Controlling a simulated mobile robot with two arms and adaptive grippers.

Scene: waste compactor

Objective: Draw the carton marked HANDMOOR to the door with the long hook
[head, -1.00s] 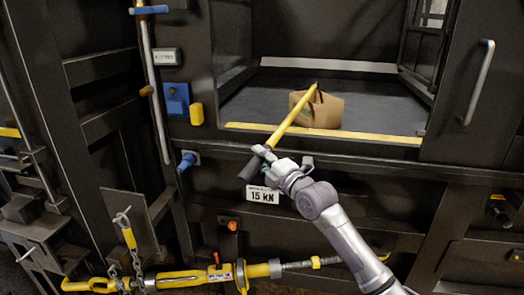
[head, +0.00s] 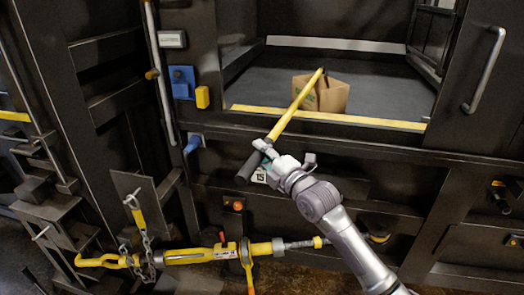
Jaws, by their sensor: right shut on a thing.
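The brown cardboard carton (head: 335,96) stands just inside the opening, close behind the yellow sill strip. Its top looks open, and a small green marking shows on its left face, too small to read. My right gripper (head: 266,152) is shut on the long hook (head: 294,110) near its dark handle end. The hook's yellow shaft slants up and right across the sill, and its tip overlaps the carton's upper left in the picture. I cannot tell whether the hook end touches the carton. My left gripper is out of view.
The yellow strip (head: 370,120) edges the opening's sill. A door handle (head: 484,70) is at the right. A blue box (head: 182,82) and yellow block (head: 202,97) are left of the opening. A yellow chained tensioner (head: 205,254) lies across below. The chamber floor behind the carton is clear.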

